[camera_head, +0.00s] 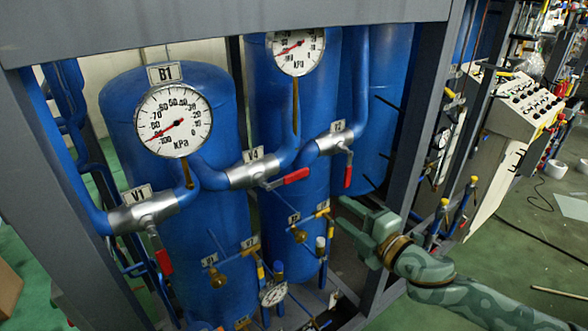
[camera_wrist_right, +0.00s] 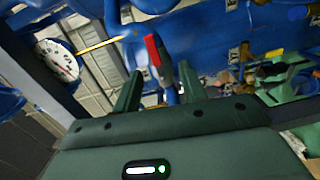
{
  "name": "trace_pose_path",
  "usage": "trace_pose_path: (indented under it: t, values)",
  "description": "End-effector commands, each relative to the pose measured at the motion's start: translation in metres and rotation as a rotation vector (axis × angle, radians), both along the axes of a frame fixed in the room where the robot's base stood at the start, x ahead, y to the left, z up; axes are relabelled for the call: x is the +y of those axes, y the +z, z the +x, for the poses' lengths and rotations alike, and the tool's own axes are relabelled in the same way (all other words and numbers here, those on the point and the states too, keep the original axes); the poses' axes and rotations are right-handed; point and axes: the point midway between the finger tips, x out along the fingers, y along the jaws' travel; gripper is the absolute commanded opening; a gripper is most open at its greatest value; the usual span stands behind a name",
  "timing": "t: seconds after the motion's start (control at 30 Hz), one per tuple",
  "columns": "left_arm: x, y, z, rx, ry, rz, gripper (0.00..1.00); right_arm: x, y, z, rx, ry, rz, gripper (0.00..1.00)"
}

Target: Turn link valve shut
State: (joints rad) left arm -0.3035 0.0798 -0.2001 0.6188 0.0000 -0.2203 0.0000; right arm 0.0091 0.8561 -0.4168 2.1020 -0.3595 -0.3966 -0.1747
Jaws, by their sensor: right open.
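The V4 valve (camera_head: 252,171) is a silver body on the blue pipe between two tanks; its red handle (camera_head: 291,176) points right, roughly along the pipe. The V1 valve's red handle (camera_head: 164,262) hangs down across its pipe. A third valve at the right, its label hard to read, has a red handle (camera_head: 348,177) hanging down. My right gripper (camera_head: 343,211) is open, just below that third handle and right of V4's. In the right wrist view a red handle (camera_wrist_right: 157,60) shows ahead, between the open fingers (camera_wrist_right: 158,92); I cannot tell which valve it belongs to. My left gripper is out of view.
The B1 gauge (camera_head: 174,121) and a second gauge (camera_head: 296,50) stand above the pipes. Grey frame posts (camera_head: 414,120) flank the blue tanks. Small brass valves and a small gauge (camera_head: 273,293) sit below. A control panel (camera_head: 524,105) stands at the right.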

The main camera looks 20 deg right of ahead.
Motion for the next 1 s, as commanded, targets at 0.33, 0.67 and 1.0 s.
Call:
trace_pose_path:
  t: [0.33, 0.67, 1.0]
  values:
    - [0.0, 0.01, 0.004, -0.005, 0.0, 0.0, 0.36, 0.024, 0.021, 0.024, -0.069, 0.012, -0.055, 0.42]
    - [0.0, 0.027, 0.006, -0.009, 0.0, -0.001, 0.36, 0.052, 0.02, 0.103, -0.067, 0.012, -0.053, 0.42]
    - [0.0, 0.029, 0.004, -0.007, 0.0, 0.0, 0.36, 0.067, 0.017, 0.144, -0.065, 0.012, -0.054, 0.42]
